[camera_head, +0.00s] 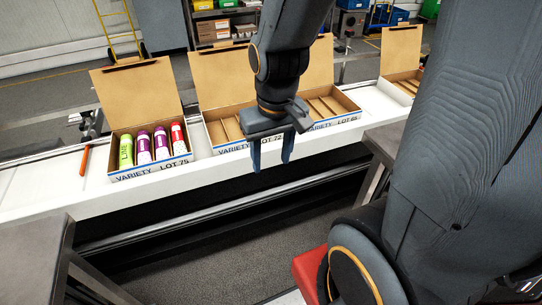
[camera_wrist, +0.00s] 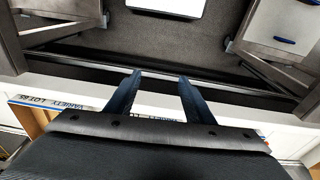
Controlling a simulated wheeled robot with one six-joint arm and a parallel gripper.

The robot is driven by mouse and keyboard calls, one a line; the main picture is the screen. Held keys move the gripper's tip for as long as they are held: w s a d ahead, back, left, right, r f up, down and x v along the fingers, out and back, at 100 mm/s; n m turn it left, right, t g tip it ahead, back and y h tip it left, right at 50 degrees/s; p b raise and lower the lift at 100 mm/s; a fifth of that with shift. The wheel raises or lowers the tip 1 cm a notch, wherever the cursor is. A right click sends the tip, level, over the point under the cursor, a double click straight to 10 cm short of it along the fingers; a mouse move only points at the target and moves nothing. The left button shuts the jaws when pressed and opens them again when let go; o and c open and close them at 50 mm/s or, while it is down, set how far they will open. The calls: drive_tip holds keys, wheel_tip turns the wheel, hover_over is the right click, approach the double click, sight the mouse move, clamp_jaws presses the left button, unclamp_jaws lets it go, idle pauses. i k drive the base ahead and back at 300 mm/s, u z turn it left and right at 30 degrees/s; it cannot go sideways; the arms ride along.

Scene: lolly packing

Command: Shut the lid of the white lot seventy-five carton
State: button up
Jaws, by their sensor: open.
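The white lot 75 carton (camera_head: 148,174) stands at the left on the white conveyor in the head view. Its brown lid (camera_head: 138,92) is raised and leans back. Inside are one green, two purple and one red lolly pack, standing in a row. My gripper (camera_head: 271,165) is open and empty, fingers pointing down, in front of the lot 72 carton and to the right of the lot 75 carton. In the wrist view, my gripper (camera_wrist: 158,80) shows two dark blue fingers apart with nothing between them. The lot 75 carton is not identifiable in the wrist view.
The lot 72 carton (camera_head: 233,147) and another carton (camera_head: 345,119) stand open to the right, with a further open carton (camera_head: 396,92) beyond. An orange stick (camera_head: 84,160) lies left of the lot 75 carton. Grey tables (camera_head: 30,255) stand nearer me.

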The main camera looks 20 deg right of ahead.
sight(134, 91)
drive_tip(key=z, duration=0.55)
drive_tip(key=k, duration=1.3)
drive_tip(key=i, duration=0.6)
drive_tip(key=u, duration=0.95)
drive_tip(key=i, duration=0.9)
drive_tip(key=u, duration=0.05)
